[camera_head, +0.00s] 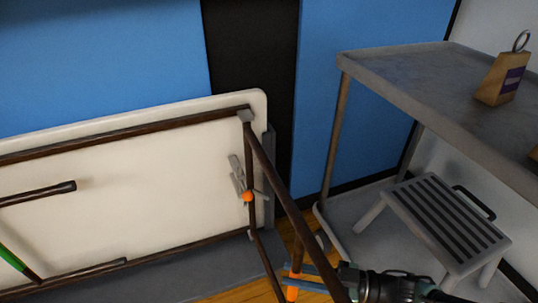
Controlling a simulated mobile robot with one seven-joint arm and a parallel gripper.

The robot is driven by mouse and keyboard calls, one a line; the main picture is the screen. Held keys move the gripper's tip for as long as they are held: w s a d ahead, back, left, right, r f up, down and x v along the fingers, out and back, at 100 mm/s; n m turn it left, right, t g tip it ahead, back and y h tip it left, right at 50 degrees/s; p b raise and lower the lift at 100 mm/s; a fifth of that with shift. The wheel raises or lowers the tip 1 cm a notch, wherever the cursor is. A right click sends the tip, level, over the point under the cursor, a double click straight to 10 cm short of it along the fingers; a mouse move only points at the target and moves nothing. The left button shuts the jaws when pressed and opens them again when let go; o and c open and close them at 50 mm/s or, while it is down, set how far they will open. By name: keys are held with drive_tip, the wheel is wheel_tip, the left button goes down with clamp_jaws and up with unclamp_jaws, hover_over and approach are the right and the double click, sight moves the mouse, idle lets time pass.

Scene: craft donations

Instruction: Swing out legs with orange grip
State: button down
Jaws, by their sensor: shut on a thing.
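A white folding table (150,180) stands on its long edge, its underside with dark brown rails facing me. At its right end a brown leg frame (279,190) sticks out from the underside toward me. An orange grip (292,293) is on a bar of this frame, low in the picture. My gripper (297,281) comes from the bottom right and is shut on the orange grip, partly covered by a brown leg. A grey brace (238,175) with a small orange part (248,196) sits near the table's right end. A green grip (11,258) is on another leg at left.
A grey cart (400,70) stands at right, with a tan box-like item (502,79) on top. A grey step stool (445,217) stands on its lower shelf. Wooden floor (240,292) shows between table and cart. Blue panels (100,55) are behind.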

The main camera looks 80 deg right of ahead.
sight(303, 248)
drive_tip(key=shift+s+d, duration=0.1)
drive_tip(key=shift+d, duration=0.15)
drive_tip(key=c, duration=0.7)
unclamp_jaws()
drive_tip(key=shift+c, duration=0.2)
drive_tip(key=shift+a, duration=0.1)
wheel_tip(303, 248, up, 10)
drive_tip(key=p, duration=1)
drive_tip(key=shift+f, duration=0.1)
